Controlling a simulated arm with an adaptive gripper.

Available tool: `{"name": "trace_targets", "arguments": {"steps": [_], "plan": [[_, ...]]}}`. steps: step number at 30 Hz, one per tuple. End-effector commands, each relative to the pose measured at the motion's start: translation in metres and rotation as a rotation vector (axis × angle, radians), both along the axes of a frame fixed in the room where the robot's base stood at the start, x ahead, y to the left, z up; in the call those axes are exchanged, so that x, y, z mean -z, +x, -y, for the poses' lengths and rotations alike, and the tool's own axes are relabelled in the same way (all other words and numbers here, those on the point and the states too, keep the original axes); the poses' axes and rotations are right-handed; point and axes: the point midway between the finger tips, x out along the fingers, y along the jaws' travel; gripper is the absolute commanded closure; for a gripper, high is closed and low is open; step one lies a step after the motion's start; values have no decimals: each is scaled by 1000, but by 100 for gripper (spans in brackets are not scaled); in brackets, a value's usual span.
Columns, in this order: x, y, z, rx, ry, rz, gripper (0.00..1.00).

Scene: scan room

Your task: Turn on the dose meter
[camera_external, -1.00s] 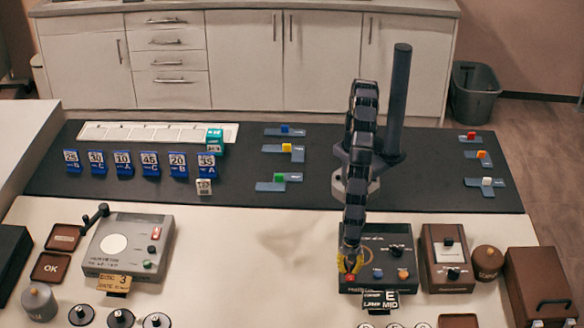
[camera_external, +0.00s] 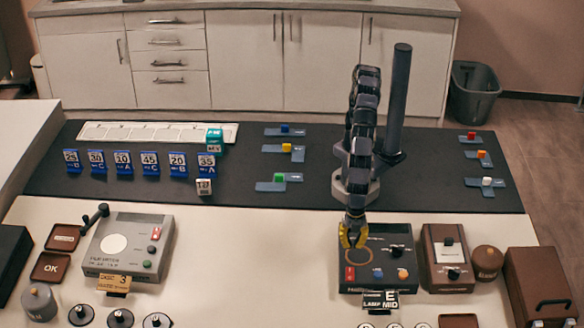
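A dark box-shaped instrument (camera_external: 376,275) stands on the light bench at the right, with a red switch (camera_external: 350,273) at its front left, a blue button (camera_external: 378,273), an orange button (camera_external: 402,273) and a black knob (camera_external: 397,250). Its lettering is too small to read, so I cannot confirm that it is the dose meter. My gripper (camera_external: 354,244) has yellow fingers and hangs over its back left part, above and behind the red switch, apart from it. Nothing shows held; whether the fingers are open or shut is unclear.
A grey instrument (camera_external: 130,246) with its own red switch stands at the left. A brown box (camera_external: 445,257) stands close right of the dark instrument. A label card (camera_external: 378,302) sits at its front edge. The bench between the two instruments is clear.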

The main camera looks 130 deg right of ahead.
Motion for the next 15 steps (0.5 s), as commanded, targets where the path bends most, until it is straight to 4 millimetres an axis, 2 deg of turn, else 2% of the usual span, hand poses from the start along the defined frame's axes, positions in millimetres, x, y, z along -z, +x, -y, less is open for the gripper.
{"name": "trace_targets", "arguments": {"steps": [15], "plan": [[-6,-8,10,0,-141,-141,100]]}}
